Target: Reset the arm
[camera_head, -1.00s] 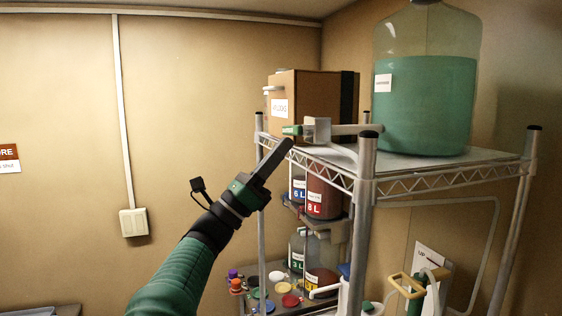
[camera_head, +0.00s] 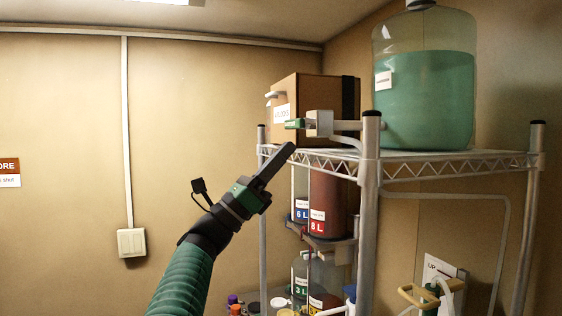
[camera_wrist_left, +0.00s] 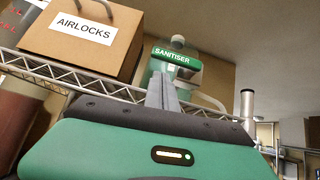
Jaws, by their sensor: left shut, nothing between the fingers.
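My left gripper (camera_head: 290,147) comes up from the bottom of the head view on a green sleeved arm. It is shut with nothing between its fingers. In the head view its tip appears just in front of the shelf's front left edge, below a tap with a green tag (camera_head: 296,124). In the left wrist view the closed fingers (camera_wrist_left: 163,92) point up toward a green SANITISER tag (camera_wrist_left: 172,57). I cannot tell whether the tip touches anything. My right gripper is in neither view.
A wire shelf rack (camera_head: 450,170) stands on the right. Its top holds a cardboard AIRLOCKS box (camera_head: 312,97) and a large jug of green liquid (camera_head: 425,100). Labelled containers (camera_head: 326,200) stand on lower levels. The wall with a switch (camera_head: 131,242) on the left leaves free room.

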